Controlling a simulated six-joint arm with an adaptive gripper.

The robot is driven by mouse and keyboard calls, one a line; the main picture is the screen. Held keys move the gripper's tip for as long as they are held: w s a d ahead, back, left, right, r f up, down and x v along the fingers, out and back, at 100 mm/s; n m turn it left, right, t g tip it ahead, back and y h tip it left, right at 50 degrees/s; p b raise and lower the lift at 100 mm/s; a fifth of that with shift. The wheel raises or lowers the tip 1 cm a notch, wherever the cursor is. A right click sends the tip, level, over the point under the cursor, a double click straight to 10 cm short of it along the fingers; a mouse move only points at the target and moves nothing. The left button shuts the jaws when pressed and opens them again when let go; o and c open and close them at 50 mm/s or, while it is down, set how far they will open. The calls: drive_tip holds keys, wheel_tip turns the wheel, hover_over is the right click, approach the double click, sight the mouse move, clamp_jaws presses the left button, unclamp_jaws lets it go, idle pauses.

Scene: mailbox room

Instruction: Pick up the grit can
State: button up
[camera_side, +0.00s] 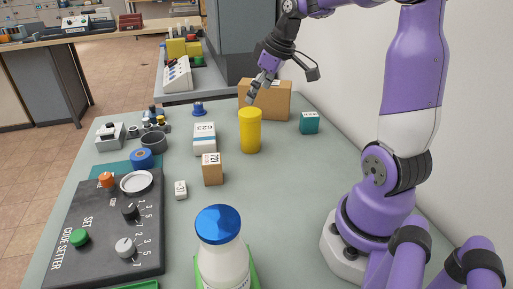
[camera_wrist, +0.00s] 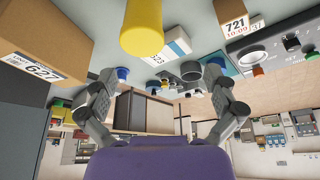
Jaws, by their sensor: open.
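A plain yellow cylinder (camera_side: 250,131) stands upright on the grey-green table and is the only thing I see that fits the grit can. I see no label on it. In the wrist view the yellow can (camera_wrist: 142,25) is at the top edge, partly cut off. My gripper (camera_side: 258,92) is above and just behind the can's top in the side view, tilted down to the left. In the wrist view my gripper (camera_wrist: 162,82) has its two fingers wide apart, with nothing held between them.
A cardboard box (camera_side: 275,100) stands behind the can and a teal box (camera_side: 310,123) to its right. A white box (camera_side: 204,138) and a small brown box (camera_side: 212,169) are to its left. A blue-capped bottle (camera_side: 219,226) and a black code setter panel (camera_side: 112,225) are nearer.

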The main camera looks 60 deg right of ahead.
sight(254, 112)
drive_tip(key=f, duration=0.1)
drive_tip(key=w+d+f, duration=0.1)
drive_tip(key=f, duration=0.1)
drive_tip(key=d+f, duration=0.1)
drive_tip(key=f, duration=0.1)
drive_tip(key=shift+w+d, duration=0.25)
drive_tip(key=shift+w, duration=0.1)
drive_tip(key=x, duration=0.6)
drive_tip(key=c, duration=1.4)
